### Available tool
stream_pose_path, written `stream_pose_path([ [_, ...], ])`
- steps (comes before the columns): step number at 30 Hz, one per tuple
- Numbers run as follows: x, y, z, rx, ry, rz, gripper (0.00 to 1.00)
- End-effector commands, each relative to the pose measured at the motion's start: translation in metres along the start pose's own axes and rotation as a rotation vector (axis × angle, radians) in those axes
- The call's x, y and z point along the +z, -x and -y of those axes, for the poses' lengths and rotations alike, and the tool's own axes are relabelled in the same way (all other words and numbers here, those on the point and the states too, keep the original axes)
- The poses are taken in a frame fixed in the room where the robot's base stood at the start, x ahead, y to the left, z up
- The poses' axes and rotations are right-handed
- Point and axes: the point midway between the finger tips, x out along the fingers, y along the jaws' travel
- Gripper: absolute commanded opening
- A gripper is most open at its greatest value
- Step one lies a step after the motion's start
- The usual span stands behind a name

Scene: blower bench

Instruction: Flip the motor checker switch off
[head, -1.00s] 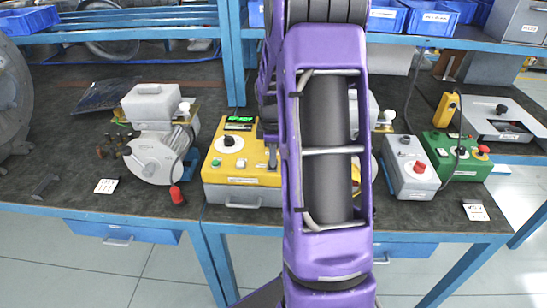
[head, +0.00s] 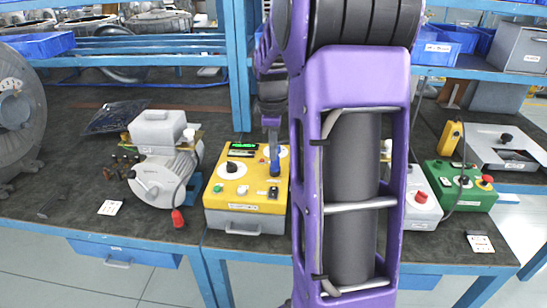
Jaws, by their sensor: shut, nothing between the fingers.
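A yellow control box (head: 235,210), apparently the motor checker, stands on the bench left of my arm. Its top carries a lit green display (head: 243,147), a black knob (head: 231,168), a green button (head: 217,188) and a pale button (head: 242,190). A small dark switch (head: 273,192) sits near its right front; its position is too small to tell. My gripper (head: 274,174) is shut and empty, pointing down over the right part of the box, just behind that switch in the picture. Contact cannot be told. The gripper partly covers a pale round dial there.
A grey blower motor (head: 160,178) with a red plug (head: 178,218) stands left of the box. My arm hides the middle right. A green box (head: 462,187) and a grey box (head: 422,205) stand at right. A blue shelf post (head: 238,75) rises behind.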

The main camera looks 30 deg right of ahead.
Motion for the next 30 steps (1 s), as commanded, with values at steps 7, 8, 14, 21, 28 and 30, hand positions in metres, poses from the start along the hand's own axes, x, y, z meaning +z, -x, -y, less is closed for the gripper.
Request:
stream_pose_path([
  [7,0.0,0.001,0.0,0.0,0.0,0.0,0.0],
  [8,0.0,0.0,0.0,0.0,0.0,0.0,0.0],
  [14,-0.003,-0.002,-0.011,0.004,0.0,-0.001,0.0],
  [21,-0.003,0.002,-0.015,0.004,0.0,-0.001,0.0],
  [28,-0.003,-0.007,-0.015,0.002,0.0,-0.001,0.0],
  [30,-0.003,-0.017,-0.015,0.0,0.0,0.0,0.0],
])
